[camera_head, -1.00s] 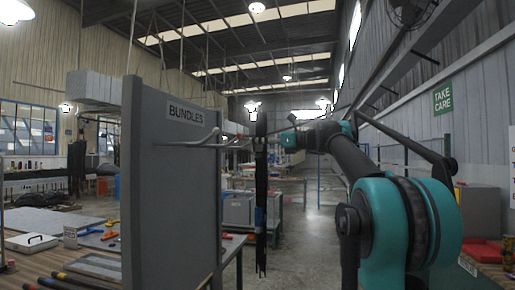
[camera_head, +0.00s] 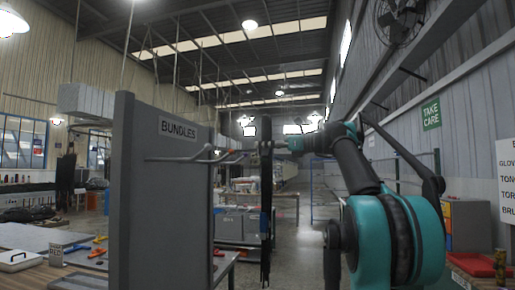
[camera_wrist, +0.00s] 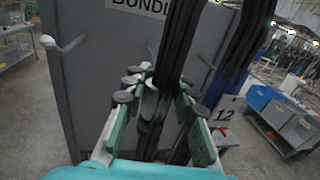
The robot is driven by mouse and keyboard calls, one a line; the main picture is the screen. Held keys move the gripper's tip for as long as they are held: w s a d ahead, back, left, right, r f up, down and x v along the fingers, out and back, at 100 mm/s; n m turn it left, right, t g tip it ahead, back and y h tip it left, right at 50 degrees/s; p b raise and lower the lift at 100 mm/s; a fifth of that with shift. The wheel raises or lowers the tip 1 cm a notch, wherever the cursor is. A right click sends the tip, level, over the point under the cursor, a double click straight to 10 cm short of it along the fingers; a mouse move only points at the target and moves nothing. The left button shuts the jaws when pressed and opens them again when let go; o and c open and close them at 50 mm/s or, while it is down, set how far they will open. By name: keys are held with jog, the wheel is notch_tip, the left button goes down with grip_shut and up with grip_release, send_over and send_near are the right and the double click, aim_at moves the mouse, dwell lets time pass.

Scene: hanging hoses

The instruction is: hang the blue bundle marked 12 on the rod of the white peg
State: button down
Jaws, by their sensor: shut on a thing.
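My gripper (camera_wrist: 155,112) is shut on a long, dark bundle (camera_wrist: 180,60) that hangs down through the jaws. A white tag (camera_wrist: 228,108) marked 12 shows beside it in the wrist view. In the head view the bundle (camera_head: 266,200) hangs upright, nearly black, with its blue hard to make out. It is right of a grey board (camera_head: 160,220) labelled BUNDLES. Pale pegs (camera_head: 190,157) stick out from the board toward the bundle, their tips close to it in the picture. One whitish peg (camera_wrist: 62,44) shows at upper left in the wrist view.
A table (camera_head: 50,275) with tools and a white case (camera_head: 20,261) stands left of the board. Grey bins (camera_head: 238,223) stand behind the bundle; a blue bin (camera_wrist: 262,97) shows in the wrist view. Open floor (camera_head: 300,250) lies right of the bundle.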

jog(key=w+d+v, duration=0.1)
jog(key=w+v, duration=0.1)
jog(key=v, duration=1.2)
jog(key=shift+w+d+r, duration=0.15)
jog(key=shift+d+r, duration=0.1)
jog(key=shift+r, duration=0.05)
dwell(1.8)
